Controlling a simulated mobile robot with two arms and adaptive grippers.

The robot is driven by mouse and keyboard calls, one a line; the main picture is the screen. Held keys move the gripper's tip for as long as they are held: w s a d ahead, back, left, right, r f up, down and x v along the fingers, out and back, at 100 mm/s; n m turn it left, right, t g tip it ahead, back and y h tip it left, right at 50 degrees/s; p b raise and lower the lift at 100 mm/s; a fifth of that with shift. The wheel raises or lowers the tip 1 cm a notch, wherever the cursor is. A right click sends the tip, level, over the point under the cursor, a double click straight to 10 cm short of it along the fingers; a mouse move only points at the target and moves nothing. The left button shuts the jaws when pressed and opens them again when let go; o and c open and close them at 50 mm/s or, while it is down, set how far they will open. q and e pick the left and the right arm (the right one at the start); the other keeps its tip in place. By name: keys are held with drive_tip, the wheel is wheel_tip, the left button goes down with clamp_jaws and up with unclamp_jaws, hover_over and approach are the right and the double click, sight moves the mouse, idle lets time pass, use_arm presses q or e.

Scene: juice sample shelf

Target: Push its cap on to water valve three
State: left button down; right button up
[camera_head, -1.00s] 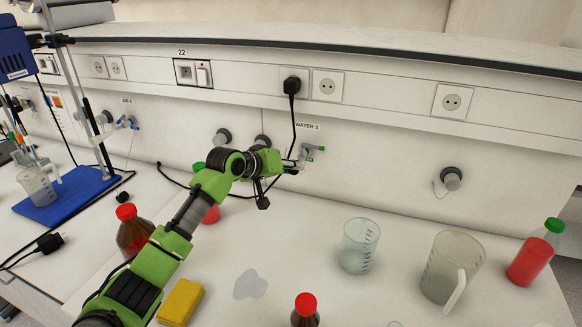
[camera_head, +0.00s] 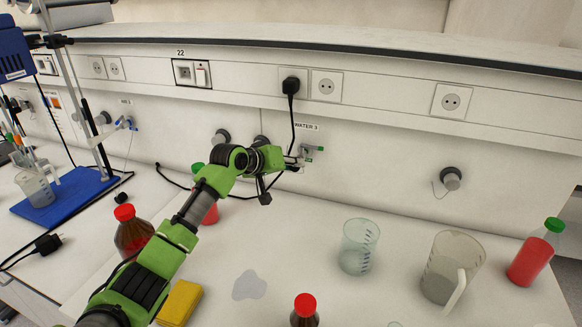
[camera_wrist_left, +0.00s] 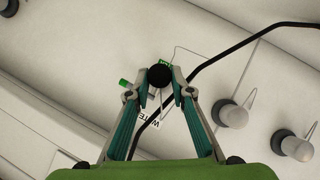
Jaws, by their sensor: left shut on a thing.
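Water valve three (camera_head: 312,153), with green handles, sticks out of the wall under the "WATER 3" label. My left gripper (camera_head: 294,160) is right beside it, at its left in the head view. In the left wrist view, my left gripper (camera_wrist_left: 160,92) is shut on the dark round cap (camera_wrist_left: 160,75). The cap lies in front of the valve, whose green parts (camera_wrist_left: 125,83) show behind it. The valve's outlet is hidden by the cap; I cannot tell whether they touch. My right gripper is not in view.
A black power cable (camera_head: 292,120) hangs from a socket close behind my gripper. Capped grey wall fittings (camera_wrist_left: 230,113) sit nearby. On the bench stand bottles with red caps (camera_head: 305,305), a beaker (camera_head: 358,247), a jug (camera_head: 450,268) and a yellow sponge (camera_head: 180,302).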

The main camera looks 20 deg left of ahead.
use_arm(q)
drive_tip(key=shift+w, duration=0.2)
idle(0.5)
drive_tip(key=shift+p, duration=0.35)
drive_tip(key=shift+w+b, duration=0.3)
drive_tip(key=shift+w, duration=0.35)
drive_tip(key=c, duration=1.7)
unclamp_jaws()
